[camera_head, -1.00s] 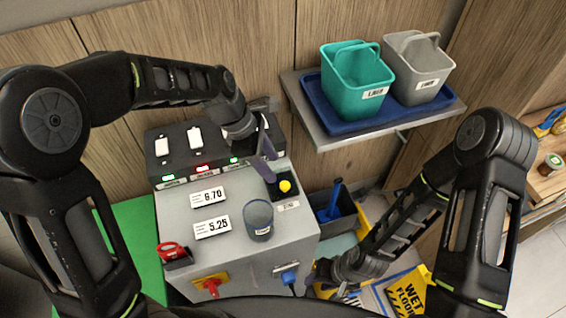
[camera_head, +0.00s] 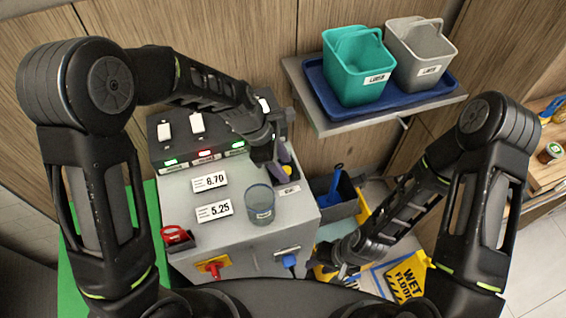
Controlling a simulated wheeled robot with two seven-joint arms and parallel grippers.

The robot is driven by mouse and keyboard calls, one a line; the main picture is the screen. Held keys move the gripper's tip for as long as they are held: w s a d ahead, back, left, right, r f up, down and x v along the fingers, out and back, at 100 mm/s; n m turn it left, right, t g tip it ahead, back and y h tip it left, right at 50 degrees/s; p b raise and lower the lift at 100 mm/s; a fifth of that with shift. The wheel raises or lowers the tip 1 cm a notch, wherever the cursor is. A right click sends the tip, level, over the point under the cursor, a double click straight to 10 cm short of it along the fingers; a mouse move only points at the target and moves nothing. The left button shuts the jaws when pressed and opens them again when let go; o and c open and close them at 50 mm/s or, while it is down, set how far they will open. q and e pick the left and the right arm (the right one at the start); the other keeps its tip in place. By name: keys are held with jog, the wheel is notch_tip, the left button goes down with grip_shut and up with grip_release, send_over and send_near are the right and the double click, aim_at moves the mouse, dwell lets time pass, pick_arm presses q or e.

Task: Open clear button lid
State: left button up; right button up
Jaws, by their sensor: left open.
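A grey machine box (camera_head: 243,245) stands in the middle. A yellow button (camera_head: 288,170) sits in a dark recess (camera_head: 290,178) near its right edge, with a small label below. I cannot make out a separate clear lid over it. A clear bluish cylinder (camera_head: 261,204) with a label stands on the panel just left of and below the button. My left gripper (camera_head: 276,157) is open at the button recess and partly covers it; contact cannot be told. My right gripper (camera_head: 333,268) is low, right of the machine, and its jaws are unclear.
A dark switch block (camera_head: 160,152) with lit displays is behind the panel. Price cards (camera_head: 214,210) and a red item (camera_head: 175,235) are at left. A blue tray (camera_head: 330,112) with a teal bucket (camera_head: 355,75) and grey bucket (camera_head: 422,50) is upper right. A wet-floor sign (camera_head: 403,280) is lower right.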

pick_arm(q)
jog(key=shift+d+f, duration=0.1)
jog(key=shift+f, duration=0.1)
jog(key=shift+c, duration=0.3)
grip_shut()
dwell(1.0)
